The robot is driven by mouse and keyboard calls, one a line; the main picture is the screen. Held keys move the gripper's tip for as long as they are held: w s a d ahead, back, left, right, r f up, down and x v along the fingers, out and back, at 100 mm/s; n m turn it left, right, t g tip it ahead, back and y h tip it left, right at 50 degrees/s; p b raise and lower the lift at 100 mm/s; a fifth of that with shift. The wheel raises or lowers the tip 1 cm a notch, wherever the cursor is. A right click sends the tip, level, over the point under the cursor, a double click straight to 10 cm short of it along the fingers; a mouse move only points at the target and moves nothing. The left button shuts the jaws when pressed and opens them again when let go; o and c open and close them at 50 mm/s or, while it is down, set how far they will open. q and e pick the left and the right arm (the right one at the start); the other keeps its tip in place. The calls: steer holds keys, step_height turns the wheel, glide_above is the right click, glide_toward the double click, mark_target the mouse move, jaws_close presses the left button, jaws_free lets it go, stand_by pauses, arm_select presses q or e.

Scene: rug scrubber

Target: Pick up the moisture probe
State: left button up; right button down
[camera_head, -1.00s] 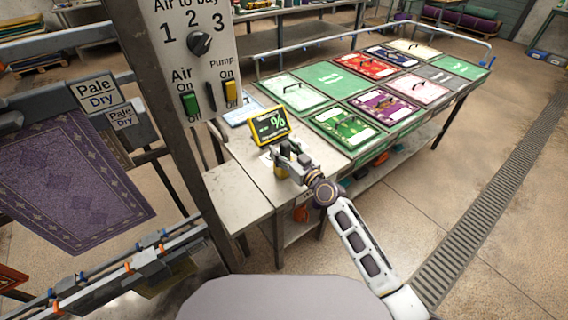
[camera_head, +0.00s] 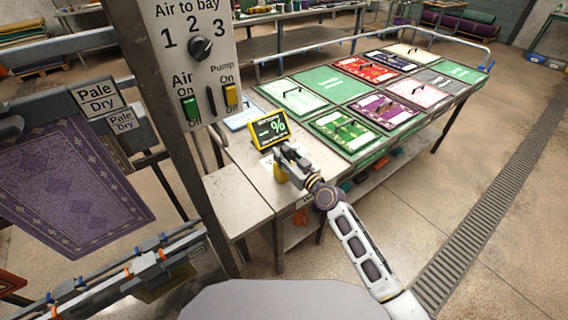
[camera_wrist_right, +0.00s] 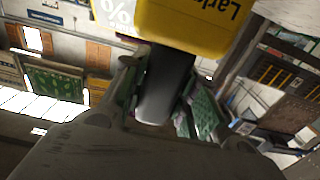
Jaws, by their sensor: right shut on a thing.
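The moisture probe (camera_wrist_right: 185,25) shows in the right wrist view as a yellow body with lettering and a black grip (camera_wrist_right: 163,85). My right gripper (camera_wrist_right: 160,100) is shut on the black grip, one finger on each side. In the head view my right gripper (camera_head: 284,158) is over the near left corner of the bench, and a yellow part of the probe (camera_head: 280,173) shows below its fingers. The probe's lower end is hidden, so I cannot tell whether it touches the bench. My left gripper is not in view.
The bench (camera_head: 240,150) carries several coloured panels to the right. A grey post with an air control panel (camera_head: 195,60) rises at left, near a hanging purple rug (camera_head: 70,185). Open floor lies right.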

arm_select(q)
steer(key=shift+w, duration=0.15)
arm_select(e)
steer(key=shift+r, duration=0.1)
steer(key=shift+r, duration=0.4)
steer(key=shift+r+p, duration=0.45)
steer(key=shift+r, duration=0.25)
step_height(320, 180, up, 6)
steer(key=shift+p, duration=0.65)
steer(key=shift+r, duration=0.8)
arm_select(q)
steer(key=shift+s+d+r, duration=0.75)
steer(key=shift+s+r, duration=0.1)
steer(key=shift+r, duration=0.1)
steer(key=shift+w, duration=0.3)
